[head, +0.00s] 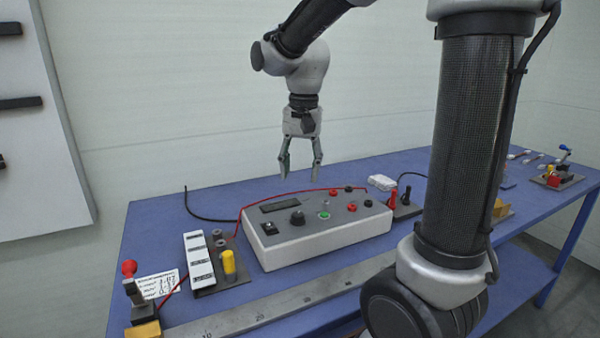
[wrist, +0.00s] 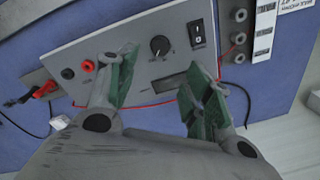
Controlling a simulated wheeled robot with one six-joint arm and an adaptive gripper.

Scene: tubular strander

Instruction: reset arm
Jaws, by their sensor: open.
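My gripper (head: 300,172) hangs pointing down above the back edge of a grey control box on the blue table. Its two fingers are apart with nothing between them. In the wrist view my gripper (wrist: 165,90) shows its green finger pads spread over the control box (wrist: 165,25). The same control box (head: 345,232) in the head view carries a black knob, a rocker switch, a green button, a dark display and several red and black sockets. My fingertips look clear of the box.
The blue table (head: 150,225) holds a metal ruler (head: 290,303), a block with a yellow cap (head: 228,263), a red-knobbed device (head: 130,270) at left and red and black probes (head: 400,197). A red wire (head: 290,192) runs behind the box. A white wall stands behind.

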